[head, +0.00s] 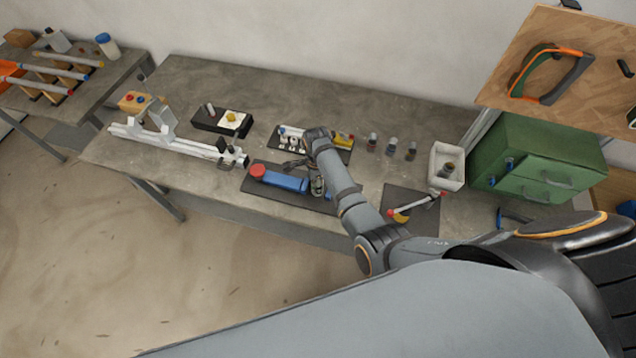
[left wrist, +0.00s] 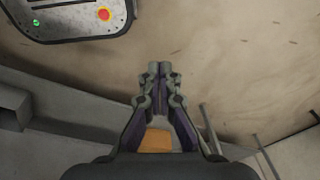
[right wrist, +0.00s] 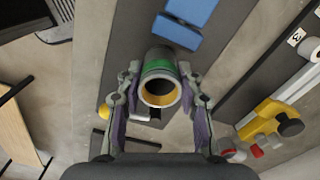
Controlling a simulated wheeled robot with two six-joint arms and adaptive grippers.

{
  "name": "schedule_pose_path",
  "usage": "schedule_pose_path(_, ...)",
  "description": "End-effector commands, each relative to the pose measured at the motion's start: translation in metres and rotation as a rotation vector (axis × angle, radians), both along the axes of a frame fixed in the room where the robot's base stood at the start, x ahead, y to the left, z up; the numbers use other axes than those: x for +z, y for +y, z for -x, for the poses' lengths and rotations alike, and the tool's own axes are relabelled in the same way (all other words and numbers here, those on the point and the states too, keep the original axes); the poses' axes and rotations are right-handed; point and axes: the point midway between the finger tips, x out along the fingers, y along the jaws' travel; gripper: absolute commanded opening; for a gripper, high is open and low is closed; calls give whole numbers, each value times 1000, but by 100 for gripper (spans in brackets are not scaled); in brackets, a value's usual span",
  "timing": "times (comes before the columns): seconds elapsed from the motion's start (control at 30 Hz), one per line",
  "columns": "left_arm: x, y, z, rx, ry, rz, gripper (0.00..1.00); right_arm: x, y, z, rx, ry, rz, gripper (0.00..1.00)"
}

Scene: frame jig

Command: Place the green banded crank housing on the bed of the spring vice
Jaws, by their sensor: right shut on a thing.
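The crank housing (right wrist: 160,85) is a grey metal tube with a green band and a yellow inner ring. In the right wrist view it sits between the fingers of my right gripper (right wrist: 158,88), which is shut on it. In the head view the housing (head: 318,187) shows beside the forearm, near the right end of a blue block. That blue block (head: 284,181), with a red knob (head: 257,171), lies on a dark plate and looks like the spring vice. The blue part (right wrist: 175,32) is just beyond the housing in the right wrist view. My left gripper (left wrist: 160,70) is shut and empty.
A tray with white cylinders and a yellow part (head: 343,138) lies behind the vice. A white rail fixture (head: 170,142) is to the left. A white bin (head: 446,167) and green cabinet (head: 535,158) stand right. Another dark mat (head: 408,203) holds a tool.

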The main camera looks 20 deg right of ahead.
Motion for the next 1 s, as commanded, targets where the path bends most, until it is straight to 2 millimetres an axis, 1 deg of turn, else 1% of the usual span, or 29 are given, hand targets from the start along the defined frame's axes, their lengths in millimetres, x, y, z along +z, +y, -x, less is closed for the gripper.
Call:
schedule_pose_path(0.1,-3,12,13,-4,20,-15,0,-4,0,0,0,0,0,0)
schedule_pose_path(0.13,-2,15,16,-5,25,-18,0,-4,0,0,0,0,0,39)
schedule_pose_path(0.2,-2,18,23,-6,36,-23,0,-3,0,0,0,0,0,48)
schedule_pose_path(0.27,-3,19,26,-6,40,-24,0,-3,0,0,0,0,0,57)
schedule_pose_path(0.3,-3,19,27,-6,41,-24,0,-3,0,0,0,0,0,59)
schedule_pose_path(0.53,-3,11,23,-3,35,-14,0,-3,0,0,0,-1,0,59)
schedule_pose_path(0.63,0,7,20,-2,31,-9,0,3,0,-1,0,-1,-1,59)
schedule_pose_path(0.67,4,7,20,-2,30,-9,0,7,0,-1,0,-2,-1,59)
schedule_pose_path(0.83,41,7,18,-2,27,-9,0,42,0,-1,0,-1,0,59)
schedule_pose_path(0.87,44,7,17,-2,27,-9,0,47,0,-1,0,-2,-1,59)
schedule_pose_path(0.9,38,8,17,-2,25,-10,0,52,0,-2,-1,-5,-1,59)
schedule_pose_path(0.97,40,9,16,-2,24,-11,0,68,0,-1,-1,-6,-1,59)
schedule_pose_path(1.0,37,9,16,-3,24,-11,0,75,1,-2,0,-5,-1,59)
